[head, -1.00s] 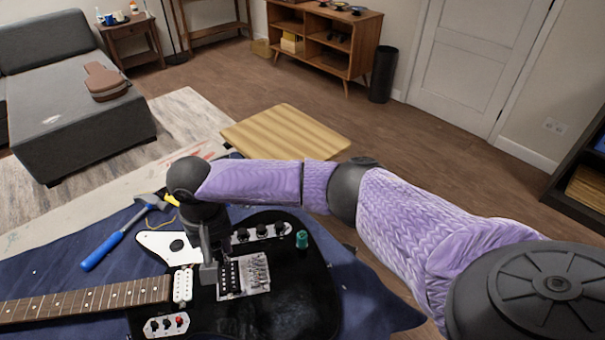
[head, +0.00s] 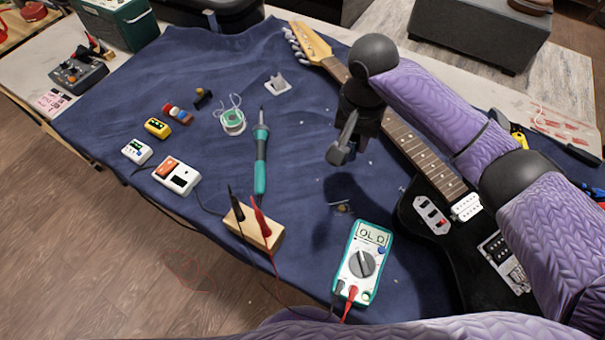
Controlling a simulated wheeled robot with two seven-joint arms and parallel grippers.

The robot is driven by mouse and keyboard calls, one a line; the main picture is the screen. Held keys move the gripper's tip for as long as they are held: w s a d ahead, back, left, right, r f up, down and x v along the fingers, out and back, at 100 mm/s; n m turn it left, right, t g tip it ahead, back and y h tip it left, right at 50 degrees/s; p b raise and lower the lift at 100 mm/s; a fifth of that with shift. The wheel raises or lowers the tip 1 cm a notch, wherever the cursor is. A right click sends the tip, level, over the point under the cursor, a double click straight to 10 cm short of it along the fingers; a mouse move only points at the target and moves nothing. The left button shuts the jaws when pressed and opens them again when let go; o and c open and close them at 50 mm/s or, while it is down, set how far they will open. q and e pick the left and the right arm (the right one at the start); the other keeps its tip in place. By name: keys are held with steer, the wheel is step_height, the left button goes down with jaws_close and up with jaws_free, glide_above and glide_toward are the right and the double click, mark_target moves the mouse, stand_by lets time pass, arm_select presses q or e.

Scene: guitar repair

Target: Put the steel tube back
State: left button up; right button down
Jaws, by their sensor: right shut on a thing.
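My right gripper (head: 340,152) hangs above the blue mat, left of the guitar neck, with its fingers pointing down and to the left. It is shut on a small grey piece, taken to be the steel tube; the dark fingers and the piece blend together, so its outline is hard to make out. A shadow falls on the mat below. My left gripper is not in view.
The blue mat (head: 300,165) carries a soldering iron (head: 261,160), a solder spool (head: 232,121), a grey-white holder (head: 277,84), a wooden block (head: 254,228) with probes and a multimeter (head: 362,262). The black guitar (head: 455,250) lies right.

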step_height(320, 180, down, 10)
steer(key=b, duration=0.5)
steer(key=shift+f, duration=0.15)
steer(key=shift+c, duration=2)
jaws_free()
